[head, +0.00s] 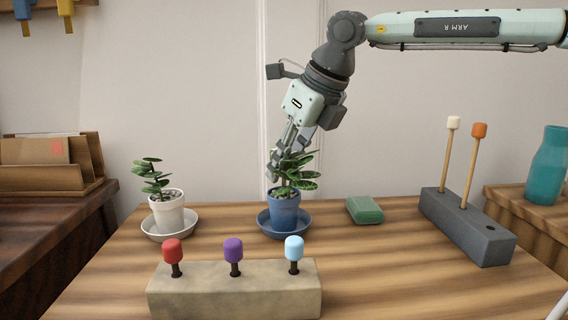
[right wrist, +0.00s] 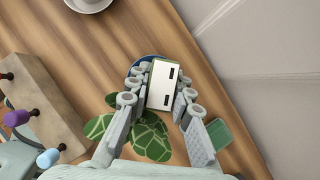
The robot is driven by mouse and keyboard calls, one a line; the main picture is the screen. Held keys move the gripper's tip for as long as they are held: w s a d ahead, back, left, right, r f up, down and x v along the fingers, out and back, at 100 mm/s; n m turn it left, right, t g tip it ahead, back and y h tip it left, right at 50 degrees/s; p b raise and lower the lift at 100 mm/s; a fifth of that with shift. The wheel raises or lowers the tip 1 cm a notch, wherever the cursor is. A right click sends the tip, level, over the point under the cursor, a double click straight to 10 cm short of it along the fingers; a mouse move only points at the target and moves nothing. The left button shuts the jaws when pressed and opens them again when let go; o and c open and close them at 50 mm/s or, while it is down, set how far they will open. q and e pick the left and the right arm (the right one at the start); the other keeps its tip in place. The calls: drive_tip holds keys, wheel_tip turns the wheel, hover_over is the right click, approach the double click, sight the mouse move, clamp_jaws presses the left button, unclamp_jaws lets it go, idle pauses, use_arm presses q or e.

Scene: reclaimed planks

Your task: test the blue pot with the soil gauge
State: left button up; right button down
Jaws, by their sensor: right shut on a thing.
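The blue pot (head: 284,212) with a leafy plant (head: 300,178) stands upright on a blue saucer (head: 266,227) near the middle of the table. My right gripper (head: 280,168) is over this pot, pointing down among the leaves. In the right wrist view it is shut on a white-faced, green-edged block with two dark slots, which looks like the soil gauge (right wrist: 162,88). The gauge's lower end is hidden, so I cannot tell whether it touches the soil. My left gripper is not in view.
A white pot (head: 168,214) with a plant stands at left. A beige block (head: 235,292) with red, purple and light blue knobs is in front. A grey block (head: 465,228) at right holds two capped sticks and has an empty hole. A green sponge-like block (head: 364,210) lies between.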

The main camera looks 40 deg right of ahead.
drive_tip(key=shift+f+b, duration=0.55)
drive_tip(key=shift+f, duration=0.1)
drive_tip(key=c, duration=1.3)
unclamp_jaws()
drive_tip(key=shift+r, duration=0.1)
drive_tip(key=v, duration=1.2)
drive_tip(key=shift+r, duration=0.1)
wheel_tip(320, 180, up, 9)
drive_tip(key=p, duration=0.8)
